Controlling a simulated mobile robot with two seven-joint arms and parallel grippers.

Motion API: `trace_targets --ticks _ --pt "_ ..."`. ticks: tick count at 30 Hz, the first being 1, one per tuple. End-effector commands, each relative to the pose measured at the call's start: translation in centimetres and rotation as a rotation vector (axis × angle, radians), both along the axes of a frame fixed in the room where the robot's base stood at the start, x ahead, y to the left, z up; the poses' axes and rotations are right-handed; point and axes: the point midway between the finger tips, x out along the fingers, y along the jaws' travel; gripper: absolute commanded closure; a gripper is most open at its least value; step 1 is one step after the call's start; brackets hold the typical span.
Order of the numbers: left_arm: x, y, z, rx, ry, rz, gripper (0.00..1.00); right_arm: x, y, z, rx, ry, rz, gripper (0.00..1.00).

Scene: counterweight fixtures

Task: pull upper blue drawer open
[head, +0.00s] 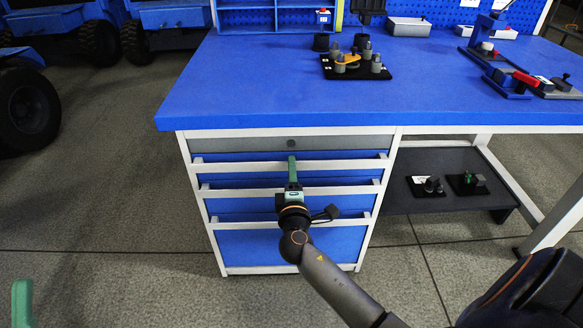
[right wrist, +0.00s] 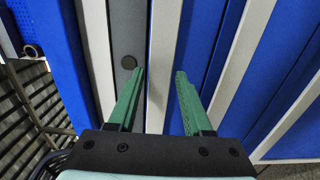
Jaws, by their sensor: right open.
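The upper blue drawer (head: 232,156) is shut, just under a grey drawer with a round lock. Its pale handle bar (head: 240,168) runs across the front. My right gripper (head: 292,165) is open in front of the middle of this bar. In the right wrist view, its two green fingers (right wrist: 160,74) appear on either side of the handle bar (right wrist: 164,40), with no visible contact; how far the tips reach around it I cannot tell. Part of my left gripper (head: 22,302) shows at the lower left edge, far from the drawers; its jaw state is unclear.
More blue drawers with pale bars (head: 240,190) lie below. The blue worktop (head: 250,95) overhangs the cabinet and carries a black fixture tray (head: 345,70). A dark low shelf (head: 440,200) is to the right. The floor (head: 110,210) left of the cabinet is clear.

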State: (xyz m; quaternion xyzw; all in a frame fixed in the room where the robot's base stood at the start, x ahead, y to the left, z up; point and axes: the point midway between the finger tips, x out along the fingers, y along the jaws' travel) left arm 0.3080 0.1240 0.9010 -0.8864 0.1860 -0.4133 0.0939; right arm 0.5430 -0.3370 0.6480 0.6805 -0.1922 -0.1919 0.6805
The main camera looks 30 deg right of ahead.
Motion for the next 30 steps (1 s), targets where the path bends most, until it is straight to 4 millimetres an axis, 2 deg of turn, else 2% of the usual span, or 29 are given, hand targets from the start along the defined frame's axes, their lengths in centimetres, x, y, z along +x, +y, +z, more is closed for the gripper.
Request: trace_targets --ticks 6,16,30 --pt "0.0 0.0 -0.4 -0.004 0.004 -0.005 0.5 2.0 -1.2 0.0 -0.001 0.001 0.0 0.5" --pt "0.0 0.0 -0.4 -0.005 0.004 -0.005 0.5 2.2 -1.4 0.0 -0.001 0.001 0.001 0.5" --pt "0.0 -0.1 -0.5 -0.004 0.005 -0.005 0.5 2.2 -1.4 0.0 0.001 0.001 0.0 1.0"
